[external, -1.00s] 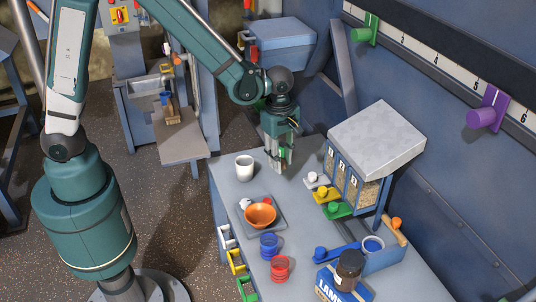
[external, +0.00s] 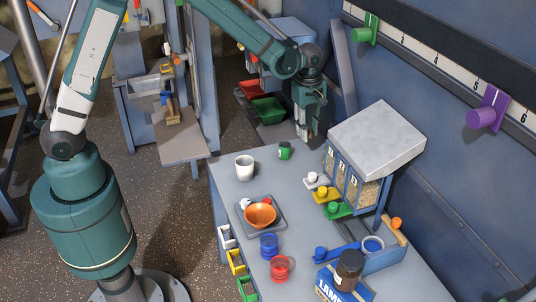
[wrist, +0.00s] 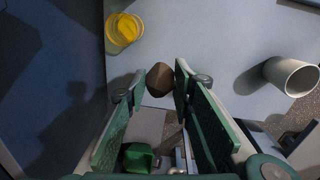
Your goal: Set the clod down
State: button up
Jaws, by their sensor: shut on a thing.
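The clod (wrist: 160,79) is a small brown lump between the fingertips of my gripper (wrist: 160,80) in the wrist view. My gripper is shut on it, and the clod sits at the very tips of the green-padded fingers. In the external view my gripper (external: 304,138) points down over the far right corner of the grey table (external: 225,205), next to the blue wall. The clod is too small or hidden to make out there. I cannot tell its exact height above the table.
A small green container (external: 285,151) and a white mug (external: 244,168) stand left of my gripper. The grain dispenser (external: 375,140) is close at right. Red (external: 252,91) and green (external: 269,109) bins lie beyond the table. A yellow cup-like object (wrist: 124,30) shows in the wrist view.

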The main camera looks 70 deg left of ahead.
send_over(311, 147)
jog(key=shift+s+d+m, duration=0.1)
jog(key=shift+s+m, duration=0.1)
jog(key=shift+m, duration=0.1)
jog(key=shift+f, duration=0.15)
jog(key=shift+f+b, duration=0.3)
jog(key=shift+f, duration=2.7)
jog(key=shift+f, duration=1.9)
jog(key=shift+f+b, duration=0.2)
jog(key=shift+b, duration=0.2)
jog(key=o, duration=0.7)
jog(key=shift+o, duration=1)
